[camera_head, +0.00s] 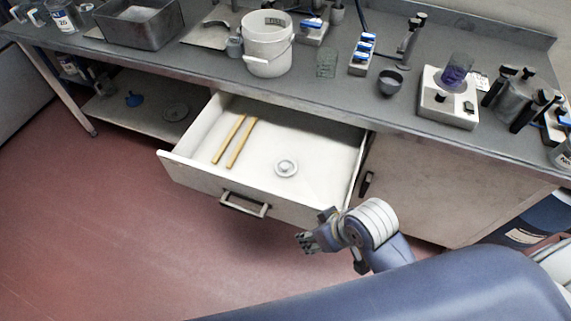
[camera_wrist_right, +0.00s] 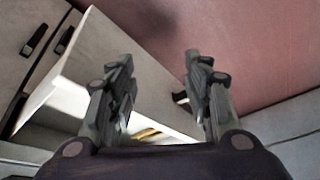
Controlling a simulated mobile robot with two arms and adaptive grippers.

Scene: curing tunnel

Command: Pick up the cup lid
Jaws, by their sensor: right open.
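The cup lid (camera_head: 286,167) is a small round pale disc with a raised centre. It lies flat on the floor of the open white drawer (camera_head: 310,188), right of two wooden sticks (camera_head: 235,141). My right gripper (camera_head: 308,238) is outside the drawer, in front of and below its front panel near the right corner. In the right wrist view the gripper's two fingers (camera_wrist_right: 160,92) are apart with nothing between them. The drawer (camera_wrist_right: 85,60) and part of the sticks (camera_wrist_right: 146,134) show behind the fingers; the lid is not visible there. My left gripper is not in view.
The drawer's front panel has a dark handle (camera_head: 245,204). The counter (camera_head: 205,62) above holds a white bucket (camera_head: 267,44), a metal tray (camera_head: 138,22), a small dark cup (camera_head: 390,82) and a device (camera_head: 447,104). A lower shelf is at left. Red floor in front is clear.

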